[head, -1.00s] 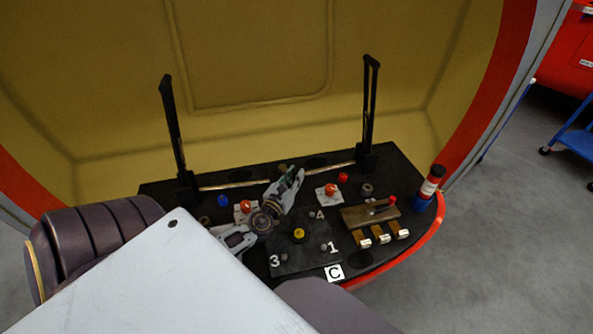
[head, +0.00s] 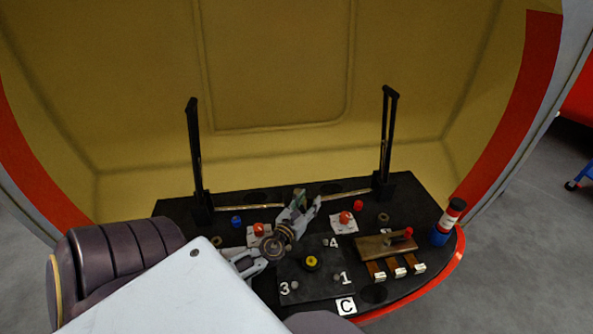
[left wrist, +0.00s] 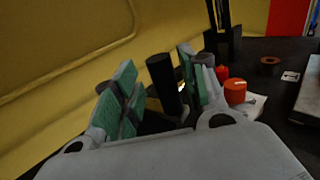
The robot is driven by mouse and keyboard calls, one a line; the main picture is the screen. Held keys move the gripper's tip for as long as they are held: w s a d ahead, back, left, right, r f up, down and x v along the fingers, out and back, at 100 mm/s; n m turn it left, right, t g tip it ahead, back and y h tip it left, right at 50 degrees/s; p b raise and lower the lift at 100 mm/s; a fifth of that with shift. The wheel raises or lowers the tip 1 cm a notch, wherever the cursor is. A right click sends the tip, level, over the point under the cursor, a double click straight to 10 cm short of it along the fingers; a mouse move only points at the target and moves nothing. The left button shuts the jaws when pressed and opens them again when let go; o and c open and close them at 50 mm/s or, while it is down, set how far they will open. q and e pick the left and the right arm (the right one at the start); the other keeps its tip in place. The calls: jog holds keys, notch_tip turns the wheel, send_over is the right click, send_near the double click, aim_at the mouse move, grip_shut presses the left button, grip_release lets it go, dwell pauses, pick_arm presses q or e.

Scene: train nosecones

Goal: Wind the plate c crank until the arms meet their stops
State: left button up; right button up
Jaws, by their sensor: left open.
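A dark plate (head: 318,287) with white numbers, a yellow knob (head: 312,262) and a white C label (head: 346,306) lies at the front of the black console. My left gripper (head: 303,206) is over the console behind this plate, its jaws open. In the left wrist view, a black upright cylinder (left wrist: 163,85) stands between the green-padded fingers with gaps beside it; I cannot tell whether it is the crank handle. Two black upright slotted posts, left (head: 196,160) and right (head: 385,140), stand at the back. My right gripper is not in view.
Red knobs (head: 346,217) on white cards stand near the gripper. A yellow wall (head: 280,70) closes off the back.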

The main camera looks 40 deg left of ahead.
pick_arm(q)
jog(key=v, duration=1.1)
jog(key=shift+s, duration=0.35)
dwell(0.5)
